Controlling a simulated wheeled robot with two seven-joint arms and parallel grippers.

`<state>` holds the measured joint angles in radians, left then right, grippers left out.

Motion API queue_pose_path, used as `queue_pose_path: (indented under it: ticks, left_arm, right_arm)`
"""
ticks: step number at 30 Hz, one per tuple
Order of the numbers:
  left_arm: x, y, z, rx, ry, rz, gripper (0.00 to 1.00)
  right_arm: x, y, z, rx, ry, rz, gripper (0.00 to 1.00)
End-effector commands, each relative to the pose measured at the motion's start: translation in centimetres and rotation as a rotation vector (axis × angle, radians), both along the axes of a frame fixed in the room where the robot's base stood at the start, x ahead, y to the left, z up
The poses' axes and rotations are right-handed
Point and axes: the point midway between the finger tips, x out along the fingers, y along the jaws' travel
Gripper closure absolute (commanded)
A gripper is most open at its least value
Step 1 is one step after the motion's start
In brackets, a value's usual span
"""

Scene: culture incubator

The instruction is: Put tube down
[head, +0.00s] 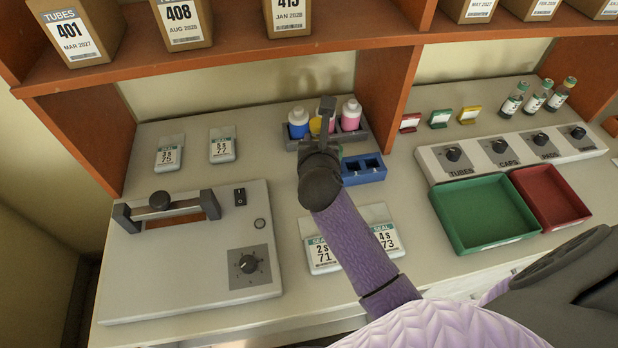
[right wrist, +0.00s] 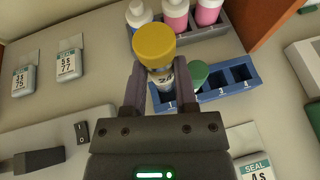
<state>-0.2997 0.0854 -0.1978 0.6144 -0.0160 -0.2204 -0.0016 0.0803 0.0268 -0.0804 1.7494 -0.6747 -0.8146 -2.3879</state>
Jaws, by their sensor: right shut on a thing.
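My right gripper (head: 326,118) is shut on a tube with a yellow cap (right wrist: 154,42). The tube's clear, labelled body (right wrist: 162,76) shows between the fingers in the right wrist view. The tube is at the left end of a blue rack (right wrist: 243,76) with numbered slots, by the slot marked 1. I cannot tell whether its lower end is inside that slot. A green-capped tube (right wrist: 200,73) is in the rack beside it. The rack's right slots look empty; it also shows in the head view (head: 366,178), its left end hidden by my arm. My left gripper is out of view.
A grey bottle holder (head: 362,136) with blue- and pink-labelled bottles stands right behind the rack. A grey device with a handle (head: 200,265) is at left. Green (head: 482,240) and red (head: 553,222) trays are at right. A wooden divider (head: 385,85) rises behind right.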

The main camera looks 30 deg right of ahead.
Motion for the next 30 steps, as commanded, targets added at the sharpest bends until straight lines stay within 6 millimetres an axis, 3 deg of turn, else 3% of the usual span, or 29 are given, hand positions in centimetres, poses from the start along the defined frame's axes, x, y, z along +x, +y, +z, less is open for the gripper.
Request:
queue_pose_path:
  ticks: [1,3,8,13,23,24,26,30]
  left_arm:
    - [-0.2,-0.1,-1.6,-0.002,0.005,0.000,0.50]
    - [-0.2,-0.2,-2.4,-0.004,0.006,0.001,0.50]
    - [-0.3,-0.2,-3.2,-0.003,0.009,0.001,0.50]
    - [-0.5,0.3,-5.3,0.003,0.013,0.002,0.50]
    - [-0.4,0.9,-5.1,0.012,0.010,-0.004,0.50]
    - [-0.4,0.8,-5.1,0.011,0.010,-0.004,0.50]
    - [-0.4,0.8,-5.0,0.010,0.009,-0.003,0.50]
    - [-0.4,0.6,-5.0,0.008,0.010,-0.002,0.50]
  right_arm:
    - [0.0,0.0,-2.5,0.003,0.005,-0.001,1.00]
    - [0.0,0.1,-3.9,0.003,0.003,0.000,1.00]
    - [0.0,0.0,-5.4,0.001,0.000,0.000,1.00]
    - [0.0,0.0,-8.7,0.001,0.002,-0.001,1.00]
    - [0.0,0.0,-8.8,0.000,-0.001,0.000,1.00]
    - [0.0,0.0,-8.8,0.000,-0.001,0.000,0.62]
    - [0.0,0.0,-8.8,0.000,-0.002,0.000,0.49]
    - [0.0,0.0,-8.8,0.000,-0.002,0.000,0.49]
